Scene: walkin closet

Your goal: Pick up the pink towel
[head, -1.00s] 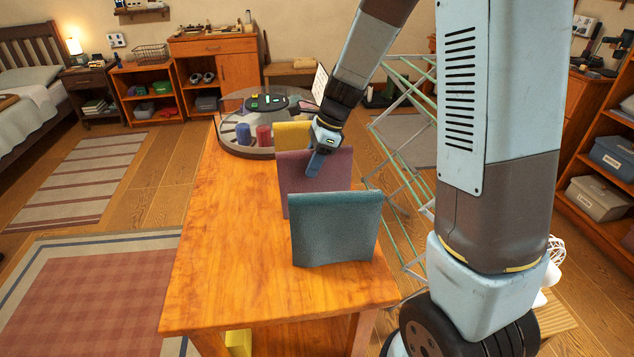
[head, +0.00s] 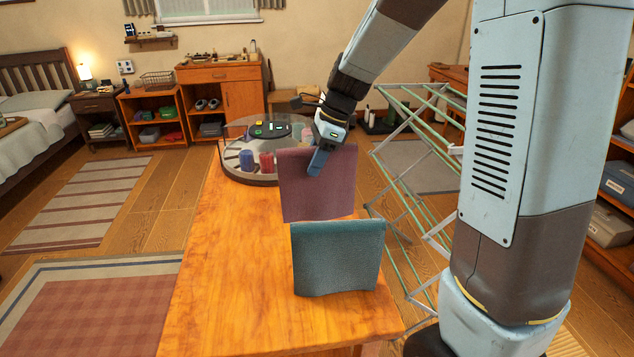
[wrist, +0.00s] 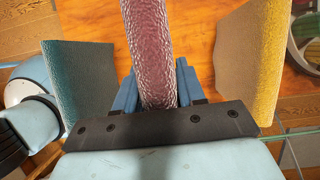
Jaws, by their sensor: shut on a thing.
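The pink towel (head: 318,190) hangs as an upright folded panel above the wooden table, behind the teal towel in the head view. My gripper (head: 318,165) is shut on its top edge. In the wrist view the pink towel (wrist: 150,50) runs between the two blue fingers of my gripper (wrist: 156,92). Its lower edge looks raised off the table in the head view.
The teal towel (head: 338,258) stands upright on the table (head: 225,270) in front. A yellow towel (wrist: 245,60) stands on the other side in the wrist view. A round glass-topped case (head: 240,165) is at the table's far end. A drying rack (head: 400,180) stands to the right.

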